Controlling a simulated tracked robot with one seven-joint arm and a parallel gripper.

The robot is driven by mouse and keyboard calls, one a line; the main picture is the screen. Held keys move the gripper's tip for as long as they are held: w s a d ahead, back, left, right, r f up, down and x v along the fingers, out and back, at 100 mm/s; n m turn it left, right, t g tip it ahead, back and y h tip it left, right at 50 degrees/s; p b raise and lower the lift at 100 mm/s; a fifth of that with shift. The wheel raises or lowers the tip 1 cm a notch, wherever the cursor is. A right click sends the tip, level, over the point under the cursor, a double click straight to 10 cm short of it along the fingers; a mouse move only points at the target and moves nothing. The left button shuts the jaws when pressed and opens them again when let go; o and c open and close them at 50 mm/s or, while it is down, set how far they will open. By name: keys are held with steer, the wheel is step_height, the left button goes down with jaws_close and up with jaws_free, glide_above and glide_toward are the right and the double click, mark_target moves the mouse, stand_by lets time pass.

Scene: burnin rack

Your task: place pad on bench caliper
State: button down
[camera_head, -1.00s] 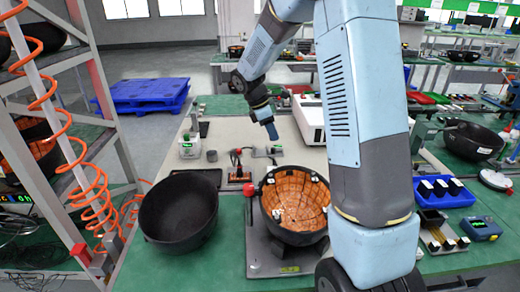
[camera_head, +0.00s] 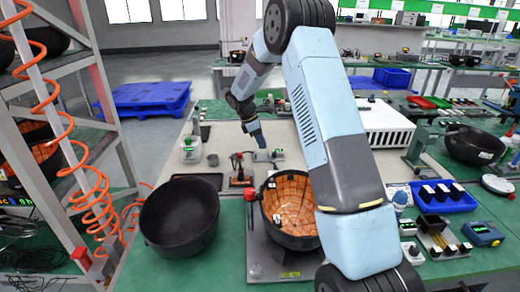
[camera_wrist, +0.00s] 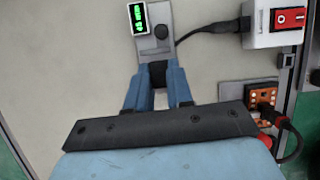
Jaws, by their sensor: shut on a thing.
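The bench caliper (camera_wrist: 158,48) is a small grey metal device with a green digital display and a black round knob, seen at the top of the wrist view. My gripper (camera_wrist: 156,78) points at it with its blue fingers shut on a small dark pad (camera_wrist: 158,74). The pad shows between the fingertips, just at the caliper's lower end; whether they touch cannot be told. In the head view, my gripper (camera_head: 258,143) hangs low over the pale mat, just behind small devices there. The pad is too small to make out in that view.
A white box with a red switch (camera_wrist: 285,20) and an orange board (camera_wrist: 262,97) sit beside the caliper. A black bowl (camera_head: 180,215) and an orange-lined bowl (camera_head: 291,210) stand nearer. A white vented box (camera_head: 385,127) is to the right.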

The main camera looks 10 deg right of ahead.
mark_target(260, 157)
steer(key=shift+w+f, duration=0.25)
steer(key=shift+f, duration=0.05)
steer(key=shift+w+f, duration=0.1)
steer(key=shift+f, duration=1.5)
steer(key=shift+f, duration=0.65)
steer(key=c, duration=1)
jaws_free()
